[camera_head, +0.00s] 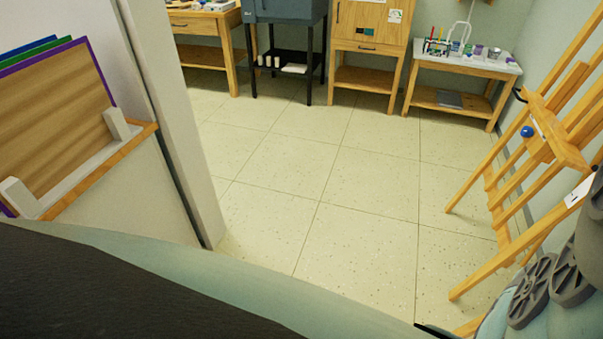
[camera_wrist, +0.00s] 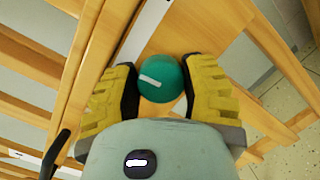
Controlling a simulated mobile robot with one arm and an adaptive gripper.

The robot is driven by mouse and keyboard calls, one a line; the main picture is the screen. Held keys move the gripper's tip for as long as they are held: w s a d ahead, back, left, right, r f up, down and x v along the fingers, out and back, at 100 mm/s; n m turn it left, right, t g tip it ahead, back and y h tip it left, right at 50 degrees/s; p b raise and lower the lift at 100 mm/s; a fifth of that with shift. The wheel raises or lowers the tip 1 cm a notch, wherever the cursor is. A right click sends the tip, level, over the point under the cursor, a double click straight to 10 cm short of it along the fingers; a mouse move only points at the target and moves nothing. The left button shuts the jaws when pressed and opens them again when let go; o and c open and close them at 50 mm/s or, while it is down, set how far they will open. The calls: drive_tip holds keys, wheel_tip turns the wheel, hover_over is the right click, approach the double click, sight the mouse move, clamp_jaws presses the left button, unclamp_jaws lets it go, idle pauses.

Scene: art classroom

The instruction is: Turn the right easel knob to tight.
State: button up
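In the wrist view a round green knob (camera_wrist: 163,80) with a white mark sits on the wooden easel. The mark is slightly tilted in this view. The yellow fingers of my gripper (camera_wrist: 161,72) are on both sides of the knob and appear to press against it. The wooden easel (camera_head: 487,170) stands at the right in the head view. A blue knob (camera_head: 527,131) shows on its crosspiece. The green knob and my fingertips cannot be seen in the head view, where my arm covers the lower right.
A black hook (camera_wrist: 56,152) sticks out at the lower left of the wrist view. A pale wall (camera_head: 165,110) and a rack of boards (camera_head: 55,100) stand at left. A table with art supplies (camera_head: 466,60) is at the back. The tiled floor (camera_head: 340,200) between is clear.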

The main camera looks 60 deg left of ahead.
drive_tip(key=o, duration=0.5)
drive_tip(key=shift+d, duration=0.1)
drive_tip(key=shift+r, duration=0.15)
